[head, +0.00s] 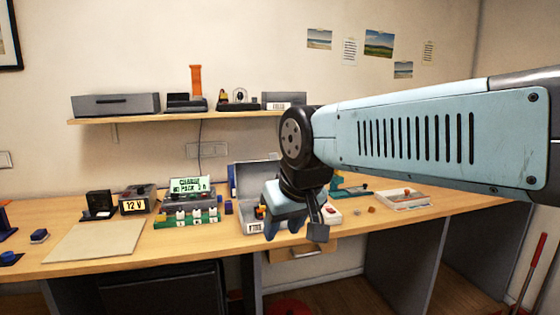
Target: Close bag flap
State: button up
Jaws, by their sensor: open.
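I cannot make out a clear bag or bag flap. A grey case (243,186) stands open on the workbench, its lid raised at the back and a white label on its front. My gripper (293,229) is open, pointing down in front of the case, and hides much of its inside and right side. I see nothing held between the fingers. Whether the gripper touches the case cannot be told from this view.
The wooden workbench (340,215) holds a green-based terminal block (187,218), a 12 V supply (133,205), a beige mat (95,240) and a white tray (405,199). A shelf (180,117) hangs above. My arm crosses the right side.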

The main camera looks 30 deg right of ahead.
aim_at(251, 177)
jog(key=z, duration=0.4)
jog(key=i, duration=1.5)
jog(key=u, duration=0.05)
jog(key=k, duration=1.15)
jog(key=z, duration=0.45)
jog(key=i, duration=1.1)
jog(key=u, duration=0.3)
